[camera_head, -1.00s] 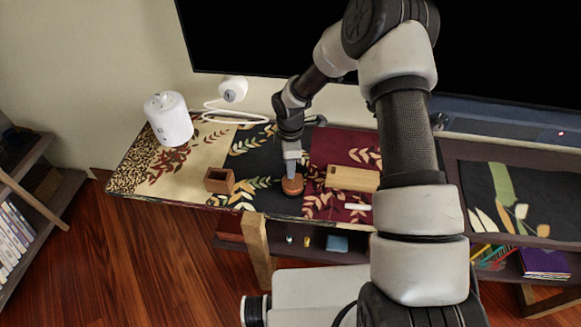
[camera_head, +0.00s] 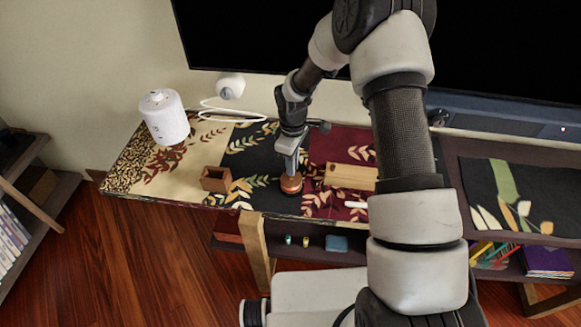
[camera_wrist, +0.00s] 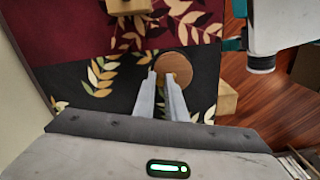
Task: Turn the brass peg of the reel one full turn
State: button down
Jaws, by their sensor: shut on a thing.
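The reel is a round brown wooden disc (camera_head: 291,184) on the dark part of the patterned runner, near the shelf's front edge. In the wrist view the reel (camera_wrist: 174,62) lies just beyond my fingertips. My gripper (camera_head: 290,171) reaches down onto the reel's top from above, leaning slightly. In the wrist view my gripper (camera_wrist: 161,74) has its two fingers close together at the reel's near edge. A small brass-coloured bit, the peg (camera_wrist: 183,76), shows by the fingertips. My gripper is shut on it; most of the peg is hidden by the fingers.
A small open wooden box (camera_head: 216,179) stands left of the reel. A light wooden block (camera_head: 351,176) lies to its right, with a small white piece (camera_head: 356,205) nearby. A white cylinder (camera_head: 165,117) stands at the left, and a dark screen (camera_head: 260,35) is behind.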

aim_at(299, 179)
jog(key=m+b, duration=0.1)
jog(key=m, duration=0.2)
jog(key=d+m+b, duration=0.1)
jog(key=m, duration=0.1)
jog(key=shift+s+m, duration=0.2)
jog(key=shift+m, duration=0.2)
jog(key=m, duration=0.3)
jog(key=m+b, duration=0.1)
jog(key=m, duration=0.1)
jog(key=shift+s+d, duration=0.25)
jog(key=shift+s, duration=0.15)
jog(key=m, duration=0.3)
jog(key=shift+s, duration=0.25)
jog(key=shift+s+d+m, duration=0.1)
jog(key=shift+s+m, duration=0.1)
jog(key=shift+m, duration=0.85)
jog(key=shift+s+m, duration=0.2)
jog(key=shift+m, duration=0.85)
jog(key=c, duration=1.8)
grip_release()
notch_tip(299, 179, up, 18)
jog(key=p, duration=0.2)
jog(key=shift+f, duration=0.25)
